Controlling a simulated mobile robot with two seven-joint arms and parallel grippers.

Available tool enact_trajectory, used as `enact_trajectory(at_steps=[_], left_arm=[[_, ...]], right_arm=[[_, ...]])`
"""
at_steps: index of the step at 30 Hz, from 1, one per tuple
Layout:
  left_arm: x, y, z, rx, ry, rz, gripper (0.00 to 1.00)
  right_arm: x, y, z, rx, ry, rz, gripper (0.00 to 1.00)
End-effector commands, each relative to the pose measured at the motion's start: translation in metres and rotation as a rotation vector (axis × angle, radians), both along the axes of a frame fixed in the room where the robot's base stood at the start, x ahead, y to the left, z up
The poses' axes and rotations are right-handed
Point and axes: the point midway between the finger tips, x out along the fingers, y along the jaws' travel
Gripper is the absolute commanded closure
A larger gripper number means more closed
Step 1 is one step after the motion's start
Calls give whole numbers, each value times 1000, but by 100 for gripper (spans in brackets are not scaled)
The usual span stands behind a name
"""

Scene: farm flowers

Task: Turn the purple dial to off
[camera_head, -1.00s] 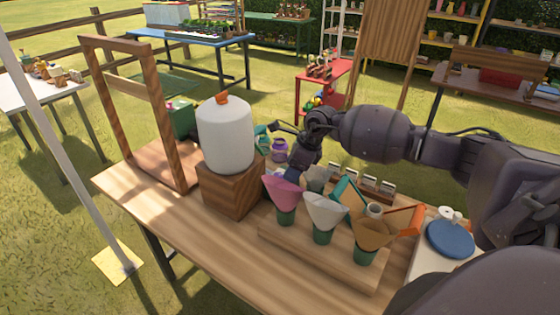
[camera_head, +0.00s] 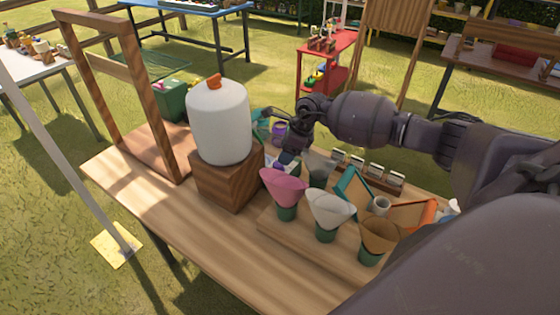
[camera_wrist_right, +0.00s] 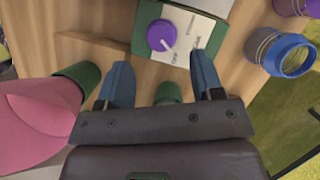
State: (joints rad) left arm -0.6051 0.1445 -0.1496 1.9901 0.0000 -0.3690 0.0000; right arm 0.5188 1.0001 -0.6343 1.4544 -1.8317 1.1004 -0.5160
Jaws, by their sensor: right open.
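The purple dial (camera_wrist_right: 161,35) shows in the right wrist view, on a white label plate on a green box (camera_wrist_right: 147,14). A light pointer mark is on the dial, and the label print is too blurred to read. My right gripper (camera_wrist_right: 163,72) is open, with its two blue fingers apart below the dial, not touching it. In the head view my right gripper (camera_head: 287,160) points down behind the pink cone, and the dial is hidden there or too small to tell. My left gripper does not show.
A white jug (camera_head: 219,125) on a wooden block stands left of the gripper. Pink (camera_head: 284,187), white (camera_head: 329,207) and brown (camera_head: 380,233) cones stand in a wooden rack in front. Purple and blue jars (camera_wrist_right: 292,55) stand beside the dial box.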

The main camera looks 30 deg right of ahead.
Motion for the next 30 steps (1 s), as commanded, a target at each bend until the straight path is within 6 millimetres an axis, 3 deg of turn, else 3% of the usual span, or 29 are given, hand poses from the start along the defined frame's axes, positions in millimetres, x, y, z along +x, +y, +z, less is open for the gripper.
enact_trajectory(at_steps=[9,23,30], left_arm=[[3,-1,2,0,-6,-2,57],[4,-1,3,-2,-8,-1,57],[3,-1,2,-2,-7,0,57]], right_arm=[[12,12,-40,1,0,-2,39],[14,15,-49,-1,-1,0,39],[14,15,-49,0,0,-1,76]])
